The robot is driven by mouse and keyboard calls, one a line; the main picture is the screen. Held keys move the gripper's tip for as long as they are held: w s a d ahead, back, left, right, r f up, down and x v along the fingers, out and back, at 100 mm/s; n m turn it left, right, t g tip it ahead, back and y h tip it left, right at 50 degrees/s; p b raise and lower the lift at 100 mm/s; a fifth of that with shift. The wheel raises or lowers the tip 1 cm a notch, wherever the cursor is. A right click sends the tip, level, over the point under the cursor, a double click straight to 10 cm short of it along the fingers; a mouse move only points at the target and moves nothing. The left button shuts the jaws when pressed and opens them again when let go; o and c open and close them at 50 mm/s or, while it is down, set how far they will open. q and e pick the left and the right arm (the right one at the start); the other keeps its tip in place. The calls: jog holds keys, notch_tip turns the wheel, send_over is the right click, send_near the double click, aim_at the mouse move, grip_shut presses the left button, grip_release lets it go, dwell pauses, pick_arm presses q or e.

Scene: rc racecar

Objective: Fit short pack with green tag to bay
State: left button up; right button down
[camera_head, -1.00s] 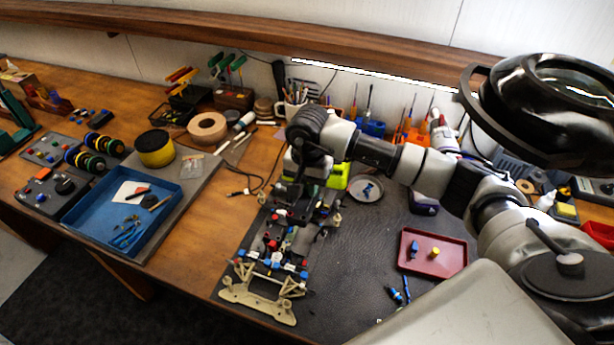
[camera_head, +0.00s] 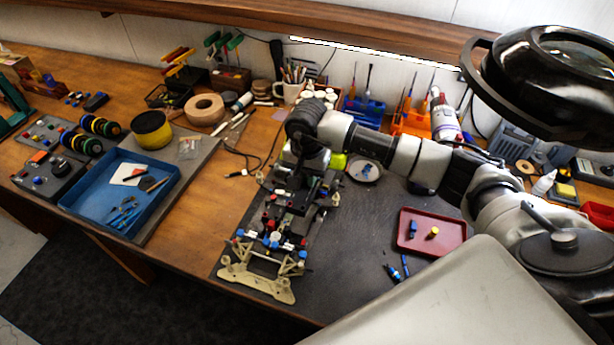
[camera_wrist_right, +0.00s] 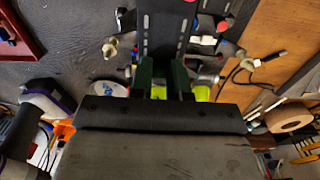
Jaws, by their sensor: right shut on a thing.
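The car chassis (camera_head: 262,280), with a tan bumper and red, blue and white parts, lies lengthwise on the dark mat. My right gripper (camera_head: 298,178) is over its far half, pointing down. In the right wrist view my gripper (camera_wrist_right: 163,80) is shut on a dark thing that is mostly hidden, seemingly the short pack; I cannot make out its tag. The slotted black chassis plate (camera_wrist_right: 160,30) lies just beyond the fingers in that view. The bay is largely covered by my wrist, and I cannot tell whether the pack touches it. My left gripper is not in view.
A red tray (camera_head: 450,241) with small blue and yellow pieces is right of the chassis. A small round dish (camera_head: 364,170) and a yellow-green thing (camera_head: 338,163) are near my wrist. A blue tray (camera_head: 90,207) stands left. The mat between chassis and red tray is mostly clear.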

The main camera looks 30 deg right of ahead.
aim_at(307, 191)
jog(key=shift+f+b, duration=2.6)
jog(key=shift+f, duration=0.3)
jog(key=shift+b, duration=0.9)
jog(key=shift+f+b, duration=1.15)
jog(key=shift+b, duration=0.05)
jog(key=c, duration=1)
grip_release()
jog(key=shift+s+r, duration=0.1)
notch_tip(307, 191, up, 10)
jog(key=shift+f+b, duration=0.1)
jog(key=shift+b, duration=1)
jog(key=shift+d+r, duration=0.1)
jog(key=shift+r, duration=0.4)
